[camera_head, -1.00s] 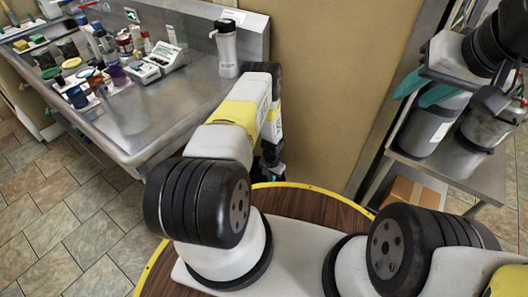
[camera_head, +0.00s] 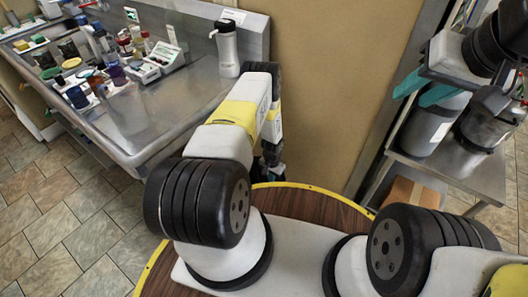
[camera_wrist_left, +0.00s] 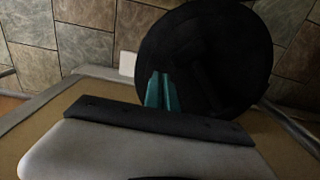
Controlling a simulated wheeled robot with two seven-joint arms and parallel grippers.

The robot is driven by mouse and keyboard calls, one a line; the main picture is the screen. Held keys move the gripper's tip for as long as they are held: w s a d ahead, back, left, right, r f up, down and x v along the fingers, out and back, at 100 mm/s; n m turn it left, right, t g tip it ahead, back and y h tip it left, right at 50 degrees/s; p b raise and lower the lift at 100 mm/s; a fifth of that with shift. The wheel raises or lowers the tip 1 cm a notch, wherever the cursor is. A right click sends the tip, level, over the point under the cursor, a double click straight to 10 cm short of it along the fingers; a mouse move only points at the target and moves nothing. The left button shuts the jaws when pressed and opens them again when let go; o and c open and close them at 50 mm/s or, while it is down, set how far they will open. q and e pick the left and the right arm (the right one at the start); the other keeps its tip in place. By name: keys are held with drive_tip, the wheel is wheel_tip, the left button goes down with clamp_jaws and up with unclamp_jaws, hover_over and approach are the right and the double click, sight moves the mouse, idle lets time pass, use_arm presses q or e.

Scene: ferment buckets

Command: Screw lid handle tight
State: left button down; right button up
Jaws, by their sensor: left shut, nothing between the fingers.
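Two grey metal buckets stand on a steel shelf at the right of the head view. The near-left bucket (camera_head: 424,130) has a white label, and the other bucket (camera_head: 484,128) stands to its right. My right gripper (camera_head: 424,90) is over the top of the left bucket, its teal fingers apart. Its body hides most of the bucket's top, so I cannot make out the lid or its handle. My left gripper (camera_head: 271,165) hangs low beside the tan wall panel. In the left wrist view its teal fingers (camera_wrist_left: 162,92) are together and empty.
A steel counter (camera_head: 165,105) with jars, bottles and a white flask-like dispenser (camera_head: 227,50) is at the left. A cardboard box (camera_head: 410,192) sits under the steel shelf (camera_head: 465,172). Tiled floor is clear at lower left. A dark round thing (camera_wrist_left: 215,50) lies behind the left fingers.

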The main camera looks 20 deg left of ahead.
use_arm(q)
drive_tip(key=shift+f, duration=0.1)
drive_tip(key=shift+f, duration=2.4)
drive_tip(key=shift+s, duration=0.1)
drive_tip(key=shift+s, duration=0.1)
